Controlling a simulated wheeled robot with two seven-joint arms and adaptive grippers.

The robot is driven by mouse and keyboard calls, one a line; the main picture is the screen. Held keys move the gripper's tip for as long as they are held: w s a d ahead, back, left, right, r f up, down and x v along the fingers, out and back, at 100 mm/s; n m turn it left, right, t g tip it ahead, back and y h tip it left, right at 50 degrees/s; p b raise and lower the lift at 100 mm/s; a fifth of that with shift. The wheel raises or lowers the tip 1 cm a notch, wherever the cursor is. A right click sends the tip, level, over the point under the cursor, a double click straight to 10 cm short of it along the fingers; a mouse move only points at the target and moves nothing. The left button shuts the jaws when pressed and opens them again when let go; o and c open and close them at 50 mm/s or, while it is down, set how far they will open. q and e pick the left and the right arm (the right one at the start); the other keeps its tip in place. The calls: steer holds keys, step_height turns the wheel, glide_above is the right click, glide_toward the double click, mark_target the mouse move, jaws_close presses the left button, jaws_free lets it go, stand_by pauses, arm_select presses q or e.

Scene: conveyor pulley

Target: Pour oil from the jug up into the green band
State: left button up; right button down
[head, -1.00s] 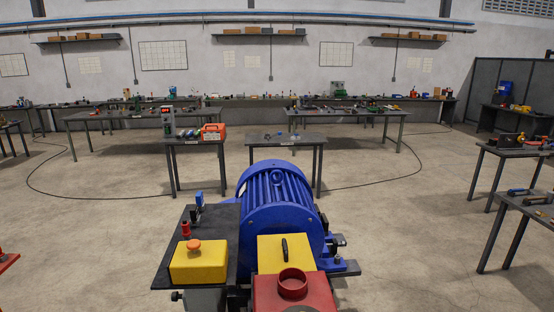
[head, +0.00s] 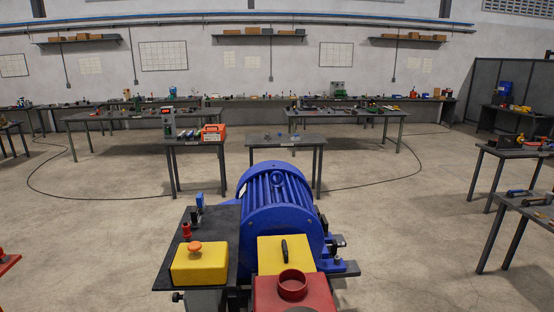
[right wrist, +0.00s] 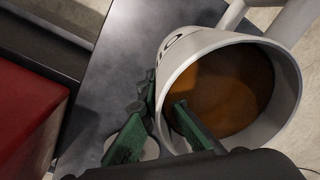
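In the right wrist view a pale grey jug (right wrist: 285,75) shows its open mouth, with brown oil (right wrist: 225,90) inside. A handle (right wrist: 285,18) stands out at its upper right. My right gripper (right wrist: 158,112) is at the jug's left wall. One green finger shows against the mouth and the other is outside the wall. I cannot tell whether they press on it. No green band is visible in any view. In the head view neither gripper nor the jug shows. A red part with a round open neck (head: 292,284) is at the bottom centre.
A blue motor (head: 277,205) stands behind a yellow block (head: 284,254). A yellow box with an orange button (head: 199,262) sits on a dark plate (head: 168,268) to its left. A grey surface (right wrist: 120,60) lies beside the jug. Tables stand farther back, with open floor between.

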steer(key=shift+r, duration=0.2)
steer(key=shift+r+p, duration=2.15)
steer(key=shift+r, duration=0.75)
